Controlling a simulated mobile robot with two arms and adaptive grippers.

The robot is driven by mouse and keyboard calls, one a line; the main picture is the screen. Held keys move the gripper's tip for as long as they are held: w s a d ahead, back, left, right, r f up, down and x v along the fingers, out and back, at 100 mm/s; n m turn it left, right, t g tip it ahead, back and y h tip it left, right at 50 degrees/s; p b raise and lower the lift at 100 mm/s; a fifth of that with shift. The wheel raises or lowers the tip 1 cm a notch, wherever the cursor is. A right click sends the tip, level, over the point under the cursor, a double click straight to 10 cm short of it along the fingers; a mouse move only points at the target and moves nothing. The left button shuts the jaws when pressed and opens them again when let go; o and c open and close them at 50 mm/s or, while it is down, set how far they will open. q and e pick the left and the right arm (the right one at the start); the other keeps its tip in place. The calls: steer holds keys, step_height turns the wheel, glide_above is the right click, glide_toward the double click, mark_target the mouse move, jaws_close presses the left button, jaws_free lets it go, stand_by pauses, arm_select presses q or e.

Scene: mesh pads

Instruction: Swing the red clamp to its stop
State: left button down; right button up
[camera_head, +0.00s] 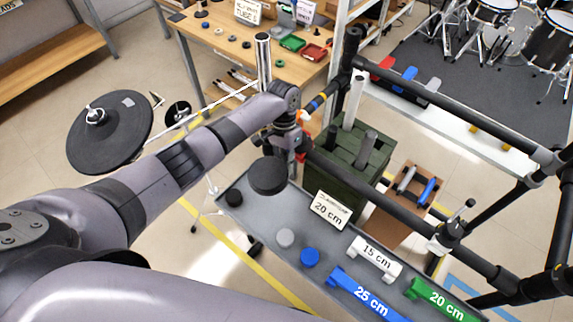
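My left arm reaches in from the left and bends down at its wrist. Its gripper (290,147) is at the left end of a black rack bar (365,190), close beside it. The fingers are small and partly hidden, so I cannot tell whether they are open or shut, or whether they touch anything. My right gripper is not in view.
Below the bar, a grey tray (270,217) holds a black round pad (267,176), caps, a label card (329,209) and white, blue and green tube pieces. A green crate (345,160) stands behind the bar. A cymbal pad (110,131) stands left of my arm.

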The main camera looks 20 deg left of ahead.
arm_select(q)
steer(key=shift+w+r+g, duration=0.25)
steer(key=shift+r+g, duration=0.15)
steer(key=shift+r, duration=0.35)
steer(key=c, duration=1.7)
jaws_free()
steer(key=shift+s+y, duration=0.15)
steer(key=shift+y, duration=0.15)
steer(key=shift+f, duration=0.1)
steer(key=v, duration=1.2)
steer(key=shift+f, duration=0.1)
